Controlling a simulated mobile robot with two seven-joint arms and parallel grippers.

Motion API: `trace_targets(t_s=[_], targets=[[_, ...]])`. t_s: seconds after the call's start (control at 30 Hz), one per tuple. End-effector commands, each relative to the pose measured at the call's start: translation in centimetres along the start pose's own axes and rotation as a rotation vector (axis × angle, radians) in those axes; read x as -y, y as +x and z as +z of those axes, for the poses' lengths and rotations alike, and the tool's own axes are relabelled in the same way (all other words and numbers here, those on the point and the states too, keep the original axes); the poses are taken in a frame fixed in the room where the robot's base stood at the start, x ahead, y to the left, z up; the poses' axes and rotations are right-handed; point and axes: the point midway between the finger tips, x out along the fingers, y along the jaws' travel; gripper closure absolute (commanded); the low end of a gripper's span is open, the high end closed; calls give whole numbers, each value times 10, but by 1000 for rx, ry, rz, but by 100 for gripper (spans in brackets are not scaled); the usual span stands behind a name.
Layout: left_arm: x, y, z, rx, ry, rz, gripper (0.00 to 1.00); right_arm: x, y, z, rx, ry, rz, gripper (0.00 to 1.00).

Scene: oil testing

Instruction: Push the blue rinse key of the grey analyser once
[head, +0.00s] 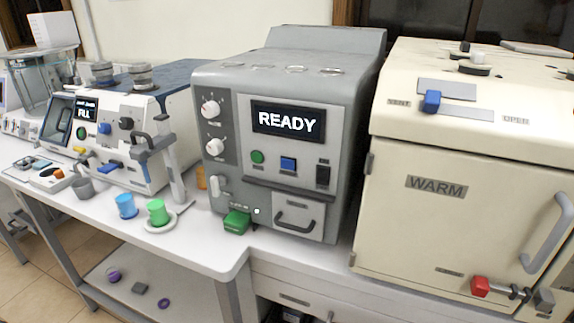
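The grey analyser (225,90) stands on the white bench in the middle of the head view. Its dark display (288,122) reads READY. The blue rinse key (288,164) is a small square key below the display, and nothing covers it. A round green button (257,157) is to its left and a black rocker switch (323,175) to its right. Neither of my grippers shows in the head view.
A cream cabinet marked WARM (450,150) stands close on the right. A white and blue machine (115,120) is on the left, with a blue cup (126,207) and a green cup (158,212) before it. A green block (236,222) sits at the analyser's lower front.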

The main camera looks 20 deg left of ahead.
Motion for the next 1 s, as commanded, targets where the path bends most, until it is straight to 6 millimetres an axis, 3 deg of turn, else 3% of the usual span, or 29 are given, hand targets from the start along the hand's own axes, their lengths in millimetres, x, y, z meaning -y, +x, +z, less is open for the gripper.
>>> trace_targets(t_s=[0.07,0.67,1.0], targets=[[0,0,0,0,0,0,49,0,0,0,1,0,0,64],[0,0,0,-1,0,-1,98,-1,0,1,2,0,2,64],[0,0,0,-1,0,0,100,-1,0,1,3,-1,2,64]])
